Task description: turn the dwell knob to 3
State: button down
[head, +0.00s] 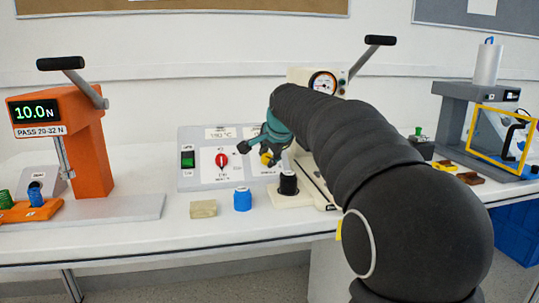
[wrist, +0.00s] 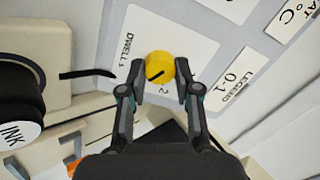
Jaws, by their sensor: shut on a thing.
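The dwell knob is the yellow round knob (wrist: 158,64), on a white plate lettered "DWELL s" in the wrist view. A dark line marks its face, slanted in this view; which end is the pointer I cannot tell. A "2" is printed on the plate beside the knob; other scale figures are hidden or not legible. My gripper (wrist: 160,76) is shut on the knob, one finger on each side. In the head view the yellow knob (head: 266,159) shows just below my gripper (head: 266,147), on the sloped grey panel (head: 202,185).
The panel also carries a red knob (head: 222,160) and a green switch (head: 187,159). A blue pot (head: 242,199), a beige block (head: 203,209) and a black ink pot (head: 288,184) stand in front. An orange force tester (head: 88,155) is at left. A gauge press (head: 323,83) stands behind my arm.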

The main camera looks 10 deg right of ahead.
jog(key=shift+f, duration=0.2)
jog(key=c, duration=0.8)
grip_release()
jog(key=shift+s+r, duration=0.25)
jog(key=shift+r, duration=0.2)
jog(key=v, duration=1.1)
jog(key=shift+d, duration=0.1)
